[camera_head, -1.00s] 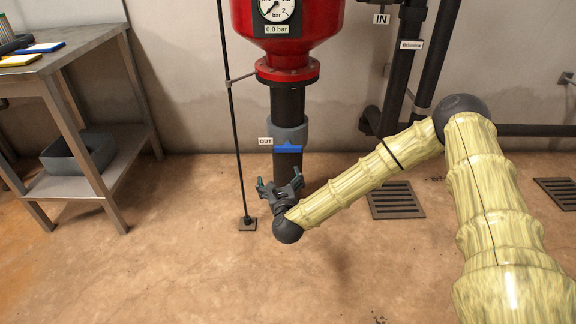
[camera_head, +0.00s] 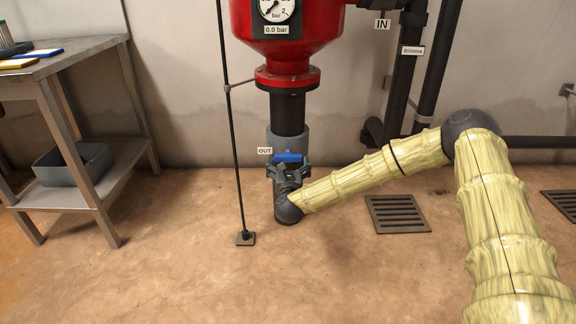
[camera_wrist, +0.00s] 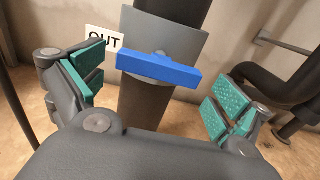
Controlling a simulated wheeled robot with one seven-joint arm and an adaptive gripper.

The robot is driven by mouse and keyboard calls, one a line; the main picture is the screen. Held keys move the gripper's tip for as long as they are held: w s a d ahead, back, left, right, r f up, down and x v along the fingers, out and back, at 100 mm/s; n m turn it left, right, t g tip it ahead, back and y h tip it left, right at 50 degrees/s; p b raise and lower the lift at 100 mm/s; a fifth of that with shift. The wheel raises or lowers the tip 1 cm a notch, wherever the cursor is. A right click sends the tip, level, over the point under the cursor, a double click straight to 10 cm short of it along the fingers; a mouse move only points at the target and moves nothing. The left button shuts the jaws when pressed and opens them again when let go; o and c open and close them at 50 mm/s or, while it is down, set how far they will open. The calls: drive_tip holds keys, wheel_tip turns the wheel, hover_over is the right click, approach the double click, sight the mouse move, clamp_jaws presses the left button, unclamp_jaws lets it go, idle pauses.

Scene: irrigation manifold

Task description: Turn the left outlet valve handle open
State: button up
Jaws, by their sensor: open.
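The blue outlet valve handle (camera_head: 289,157) sits on a grey valve body (camera_head: 287,138) on the dark vertical pipe below the red tank, beside an OUT label (camera_head: 265,151). In the wrist view the handle (camera_wrist: 159,69) lies crosswise to the pipe, tilted slightly down to the right. My gripper (camera_head: 288,170) is just in front of and slightly below the handle. In the wrist view its green-padded fingers (camera_wrist: 158,92) are wide apart, one to each side of the handle, and nothing is between them in contact. Only one blue handle shows.
The red tank (camera_head: 287,22) with a gauge reading 0.0 bar hangs above. A thin black rod (camera_head: 234,150) stands left of the pipe. A metal bench (camera_head: 75,65) is at the left. Dark pipes with an IN label (camera_head: 382,24) rise at the right. Floor grates lie flat.

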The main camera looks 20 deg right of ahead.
drive_tip(key=shift+x, duration=1.05)
drive_tip(key=shift+c, duration=0.4)
drive_tip(key=c, duration=0.7)
